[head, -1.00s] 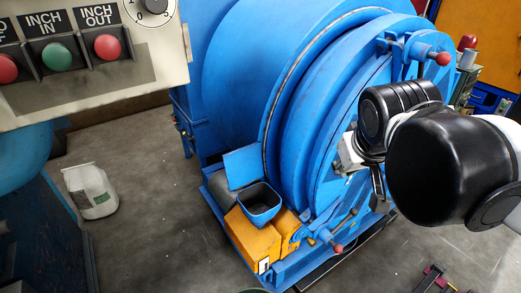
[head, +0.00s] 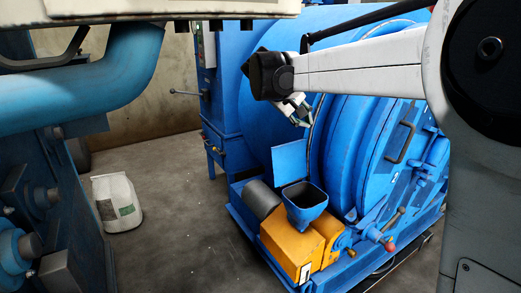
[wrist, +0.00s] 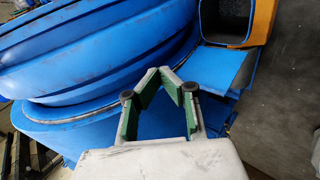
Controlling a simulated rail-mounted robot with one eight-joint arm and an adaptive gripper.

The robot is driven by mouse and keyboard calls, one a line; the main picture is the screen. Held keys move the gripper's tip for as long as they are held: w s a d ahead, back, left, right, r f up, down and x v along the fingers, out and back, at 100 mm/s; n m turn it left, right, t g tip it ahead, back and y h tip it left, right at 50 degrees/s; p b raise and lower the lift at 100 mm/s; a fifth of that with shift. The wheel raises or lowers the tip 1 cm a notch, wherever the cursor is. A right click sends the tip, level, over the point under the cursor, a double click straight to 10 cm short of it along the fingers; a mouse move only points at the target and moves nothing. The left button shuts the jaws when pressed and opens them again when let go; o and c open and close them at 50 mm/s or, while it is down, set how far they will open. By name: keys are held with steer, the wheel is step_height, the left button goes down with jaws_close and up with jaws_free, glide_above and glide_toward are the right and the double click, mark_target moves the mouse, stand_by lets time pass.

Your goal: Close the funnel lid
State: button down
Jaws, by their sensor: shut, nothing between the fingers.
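The blue funnel (head: 304,211) stands on the orange housing at the foot of the drum, its dark mouth uncovered. Its flat blue lid (head: 289,163) stands raised at the funnel's back edge. In the wrist view the lid (wrist: 217,67) lies just below the funnel mouth (wrist: 226,20). My gripper (head: 303,119) is above and behind the lid, beside the drum, apart from the lid. In the wrist view my gripper (wrist: 170,80) is shut and empty, with green pads and the tips pointing toward the drum and the lid.
The large blue drum (head: 345,145) stands close to the right of the lid. An orange housing (head: 285,248) and a grey motor (head: 260,199) sit beside the funnel. A white sack (head: 117,202) stands on the floor at left. Open floor lies between them.

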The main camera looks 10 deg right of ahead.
steer(key=h, duration=0.2)
glide_above(288, 162)
steer(key=s+a, duration=0.2)
steer(key=s, duration=0.4)
step_height(288, 162, down, 2)
steer(key=w+a+f+h+b, duration=0.25)
steer(key=w+f, duration=0.25)
steer(key=w, duration=0.3)
steer(key=w+a+f+h, duration=0.3)
steer(key=a+f, duration=0.2)
steer(key=f, duration=0.2)
steer(key=w+a+f+h, duration=0.2)
steer(key=a+f+h, duration=0.1)
steer(key=a+f, duration=0.35)
steer(key=s+d, duration=0.1)
steer(key=d, duration=1.1)
steer(key=shift+s+d+r+g, duration=0.2)
steer(key=shift+s+r+g, duration=0.05)
steer(key=shift+r+g, duration=0.15)
steer(key=shift+d, duration=0.15)
